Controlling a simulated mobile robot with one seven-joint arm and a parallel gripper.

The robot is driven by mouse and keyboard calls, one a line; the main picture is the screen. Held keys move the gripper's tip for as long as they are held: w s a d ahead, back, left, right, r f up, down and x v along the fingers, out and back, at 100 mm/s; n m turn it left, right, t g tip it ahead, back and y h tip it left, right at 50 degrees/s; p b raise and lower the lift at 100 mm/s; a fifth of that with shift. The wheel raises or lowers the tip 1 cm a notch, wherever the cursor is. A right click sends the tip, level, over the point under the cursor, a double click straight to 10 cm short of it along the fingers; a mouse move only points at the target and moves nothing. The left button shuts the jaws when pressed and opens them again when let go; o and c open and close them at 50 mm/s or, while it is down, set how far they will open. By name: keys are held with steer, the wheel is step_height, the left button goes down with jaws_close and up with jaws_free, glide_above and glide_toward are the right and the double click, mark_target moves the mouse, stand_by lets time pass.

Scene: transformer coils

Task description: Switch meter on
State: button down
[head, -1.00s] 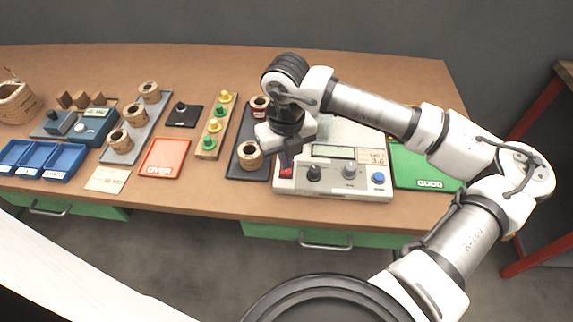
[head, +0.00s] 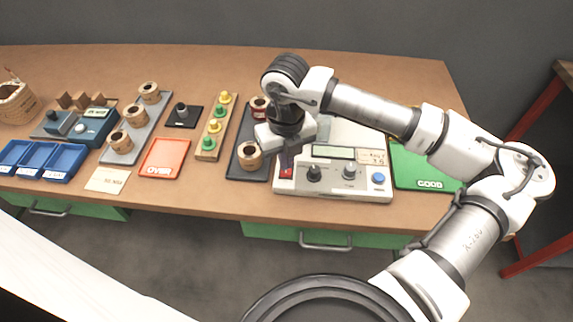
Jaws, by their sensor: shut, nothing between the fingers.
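The meter (head: 333,188) is a pale grey box near the front edge of the bench. A red switch (head: 286,172) sits at the panel's left end. I cannot tell which way it is set, and the display shows no readable figures. My gripper (head: 284,160) is shut and empty, pointing down right at the red switch. Whether it touches the switch is unclear. My wrist hides the meter's back left part.
A dark tray with coils (head: 250,156) stands close left of the gripper. A green GOOD mat (head: 420,168) lies right of the meter, and a red OVER mat (head: 165,158) lies further left. Blue bins (head: 66,162) are at the far left.

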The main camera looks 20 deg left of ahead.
steer(key=shift+f+b, duration=1)
steer(key=shift+b, duration=0.2)
stand_by(0.9)
steer(key=shift+r+p, duration=1.3)
steer(key=shift+r, duration=2.2)
